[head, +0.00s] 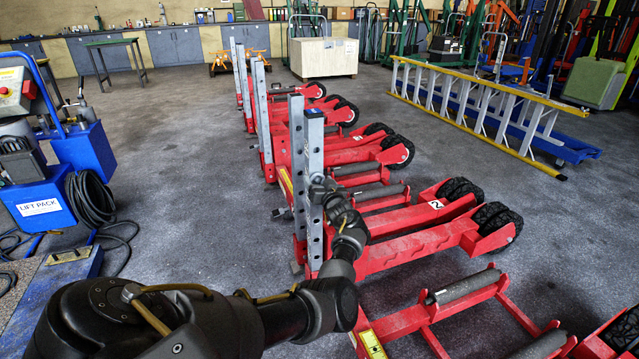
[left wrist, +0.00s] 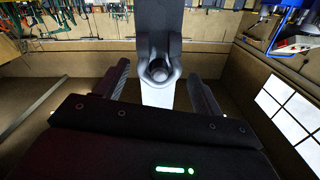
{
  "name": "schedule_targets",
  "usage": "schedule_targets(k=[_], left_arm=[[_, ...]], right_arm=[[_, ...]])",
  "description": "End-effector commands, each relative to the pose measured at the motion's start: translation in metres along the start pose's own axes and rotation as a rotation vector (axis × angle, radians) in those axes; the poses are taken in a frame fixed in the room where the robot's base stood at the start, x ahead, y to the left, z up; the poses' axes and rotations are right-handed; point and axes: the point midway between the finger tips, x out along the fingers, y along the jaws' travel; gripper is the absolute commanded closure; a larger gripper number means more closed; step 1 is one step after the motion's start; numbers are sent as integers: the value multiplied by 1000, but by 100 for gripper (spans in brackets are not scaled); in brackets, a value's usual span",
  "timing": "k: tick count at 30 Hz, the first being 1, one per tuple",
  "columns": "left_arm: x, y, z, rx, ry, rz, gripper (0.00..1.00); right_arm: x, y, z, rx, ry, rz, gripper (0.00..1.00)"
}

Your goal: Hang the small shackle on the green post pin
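In the left wrist view, a small grey shackle-like loop (left wrist: 145,60) sits around a round pin end (left wrist: 159,71) on an upright post (left wrist: 158,20). I cannot make out any green on the pin. My left gripper (left wrist: 158,88) has its fingers wide apart, one on each side of the post, with visible gaps to the loop. In the head view my left gripper (head: 323,190) is at the nearest grey perforated post (head: 313,150), partly in front of it; the shackle is too small to tell there. My right gripper is not in view.
Red wheeled jack frames (head: 420,235) stand in a row with grey posts. A blue lift pack (head: 45,208) with coiled black hose (head: 90,198) is at left. Open floor (head: 190,150) lies left of the posts.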

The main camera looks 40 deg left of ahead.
Motion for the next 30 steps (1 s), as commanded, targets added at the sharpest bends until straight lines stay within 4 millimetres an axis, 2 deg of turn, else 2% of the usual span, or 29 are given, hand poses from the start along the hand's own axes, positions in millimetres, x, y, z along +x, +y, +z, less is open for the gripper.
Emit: schedule_targets(k=[11,16,18,24,30], left_arm=[[-4,1,1,1,-2,1,25],[-27,1,0,0,-3,3,25],[-42,1,-1,0,-1,3,25],[-80,0,0,0,-2,1,25],[-103,0,0,0,-1,0,25]], right_arm=[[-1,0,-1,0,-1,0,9],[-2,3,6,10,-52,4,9],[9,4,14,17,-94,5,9],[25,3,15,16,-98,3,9],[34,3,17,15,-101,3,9]])
